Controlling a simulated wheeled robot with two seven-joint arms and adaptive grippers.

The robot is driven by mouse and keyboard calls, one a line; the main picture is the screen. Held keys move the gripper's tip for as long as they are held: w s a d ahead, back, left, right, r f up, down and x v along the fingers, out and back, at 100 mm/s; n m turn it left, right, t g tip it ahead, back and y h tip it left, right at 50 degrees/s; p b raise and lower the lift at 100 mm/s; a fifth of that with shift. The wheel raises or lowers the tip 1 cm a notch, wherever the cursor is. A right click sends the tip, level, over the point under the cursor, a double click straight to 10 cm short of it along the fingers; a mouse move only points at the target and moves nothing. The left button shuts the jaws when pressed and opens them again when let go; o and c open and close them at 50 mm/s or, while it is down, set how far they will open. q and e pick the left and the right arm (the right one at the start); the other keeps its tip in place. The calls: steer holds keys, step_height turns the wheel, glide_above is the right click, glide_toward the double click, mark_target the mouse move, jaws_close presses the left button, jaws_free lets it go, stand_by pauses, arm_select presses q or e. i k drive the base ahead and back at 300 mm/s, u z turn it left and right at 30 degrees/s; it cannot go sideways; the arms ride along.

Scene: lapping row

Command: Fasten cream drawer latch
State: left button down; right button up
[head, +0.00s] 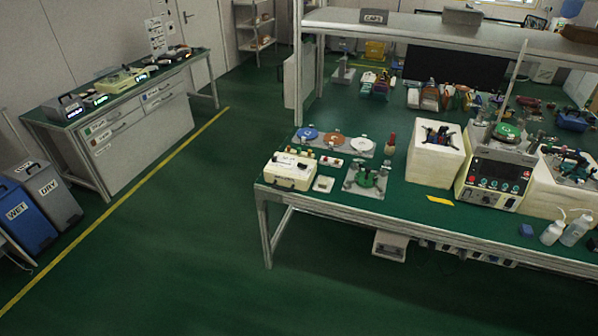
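A cream box (290,172) sits at the near left corner of the green-topped bench (400,209). It has a label on top and small dark fittings on its front; at this size I cannot tell whether one is a drawer latch, or whether it is fastened. The grey cabinet (150,127) at the left has several labelled drawer fronts with handles; no cream latch can be made out there. Neither of my grippers is in view.
A small pale dish (323,184) and a green round fixture (366,178) stand right of the cream box. White foam blocks (433,160) and a control unit (495,178) are further right. Blue (24,214) and grey (54,193) bins stand left. The floor before the bench is clear.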

mark_target(301, 166)
steer(key=u, duration=0.65)
steer(key=i, duration=0.5)
steer(key=u, duration=0.75)
steer(key=i, duration=0.7)
steer(key=z, duration=0.1)
